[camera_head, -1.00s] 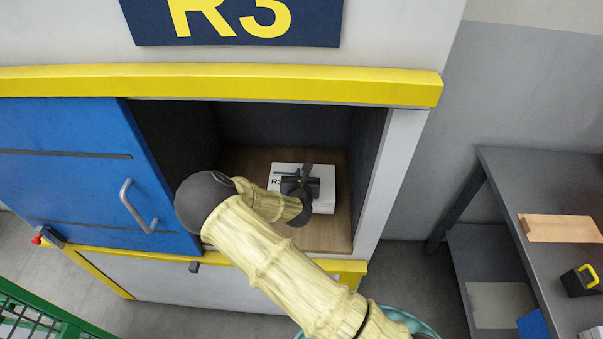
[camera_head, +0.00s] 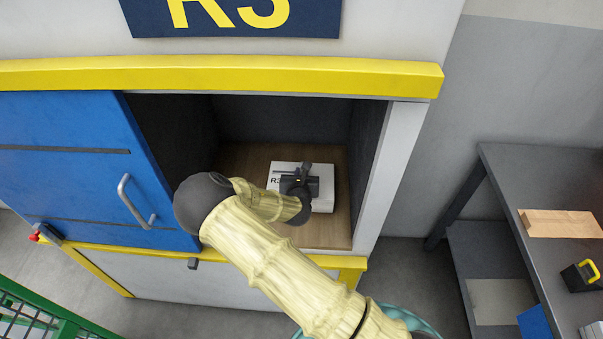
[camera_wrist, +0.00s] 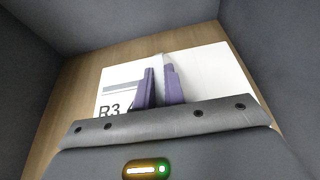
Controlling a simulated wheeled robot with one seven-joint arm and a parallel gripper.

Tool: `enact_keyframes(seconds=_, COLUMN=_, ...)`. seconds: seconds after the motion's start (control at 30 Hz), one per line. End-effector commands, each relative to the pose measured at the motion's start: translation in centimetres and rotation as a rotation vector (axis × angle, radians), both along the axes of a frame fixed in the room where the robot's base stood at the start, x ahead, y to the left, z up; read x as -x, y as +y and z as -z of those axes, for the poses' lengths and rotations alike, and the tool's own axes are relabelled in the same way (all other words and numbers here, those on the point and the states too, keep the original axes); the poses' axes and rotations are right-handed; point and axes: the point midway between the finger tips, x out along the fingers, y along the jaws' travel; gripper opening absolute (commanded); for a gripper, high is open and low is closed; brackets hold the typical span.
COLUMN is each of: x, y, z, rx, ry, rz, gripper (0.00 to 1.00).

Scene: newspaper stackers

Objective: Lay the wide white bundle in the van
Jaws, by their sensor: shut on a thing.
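The wide white bundle (camera_head: 322,190), printed with "R3", lies flat inside the open van bay on its wooden floor (camera_head: 237,165). It also shows in the wrist view (camera_wrist: 212,75) with wood around it. My gripper (camera_head: 303,175) is over the bundle's middle, pointing down. In the wrist view its two purple fingers (camera_wrist: 158,85) are close together, with a narrow raised part of the bundle between them. My gripper is shut on the bundle. My arm hides the near left part of the bay floor. The bundle seems to rest on the floor.
A blue sliding door (camera_head: 75,170) with a handle covers the left of the bay. Dark walls close the bay's sides and back, and a yellow beam (camera_head: 220,76) runs above.

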Motion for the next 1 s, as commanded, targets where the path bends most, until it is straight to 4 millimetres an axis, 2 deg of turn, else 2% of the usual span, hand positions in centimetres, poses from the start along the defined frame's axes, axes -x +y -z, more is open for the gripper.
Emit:
enact_keyframes(seconds=0.47, x=-0.2, y=0.0, z=0.3, rx=-0.002, ry=-0.009, rz=0.001, gripper=0.0)
enact_keyframes(seconds=0.5, x=-0.2, y=-0.1, z=0.3, rx=-0.002, ry=-0.009, rz=0.001, gripper=0.15)
enact_keyframes(seconds=0.6, x=-0.2, y=0.0, z=0.3, rx=-0.002, ry=-0.007, rz=0.001, gripper=0.34)
enact_keyframes(seconds=1.0, x=0.4, y=0.0, z=0.7, rx=0.002, ry=0.004, rz=-0.001, gripper=0.36)
